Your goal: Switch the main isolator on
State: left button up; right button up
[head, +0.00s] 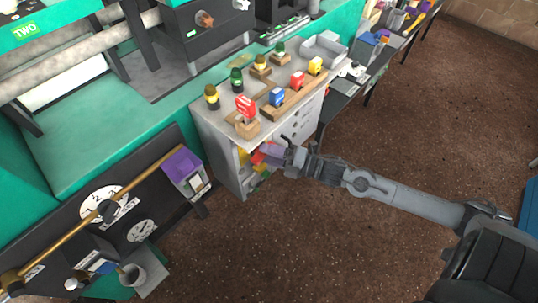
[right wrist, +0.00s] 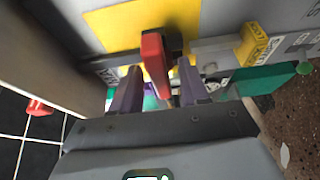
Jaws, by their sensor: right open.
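The main isolator appears as a red lever handle (right wrist: 155,62) on a yellow plate (right wrist: 115,24) in the right wrist view. My right gripper (right wrist: 158,88) is open, with one purple-grey finger on each side of the handle's lower part. Whether either finger touches the handle I cannot tell. In the head view my right gripper (head: 269,151) is at the open-looking side of the grey cabinet (head: 222,150), close to the red handle (head: 257,158) and the yellow plate (head: 243,156). The gripper partly hides the handle there. My left gripper is not in view.
A yellow labelled block (right wrist: 252,45) and a green bar (right wrist: 262,79) are right of the handle in the wrist view. A red knob (right wrist: 40,107) is at left. The brown floor (head: 330,240) is clear.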

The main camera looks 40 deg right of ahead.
jog(key=shift+w, duration=0.1)
jog(key=shift+c, duration=0.3)
grip_shut()
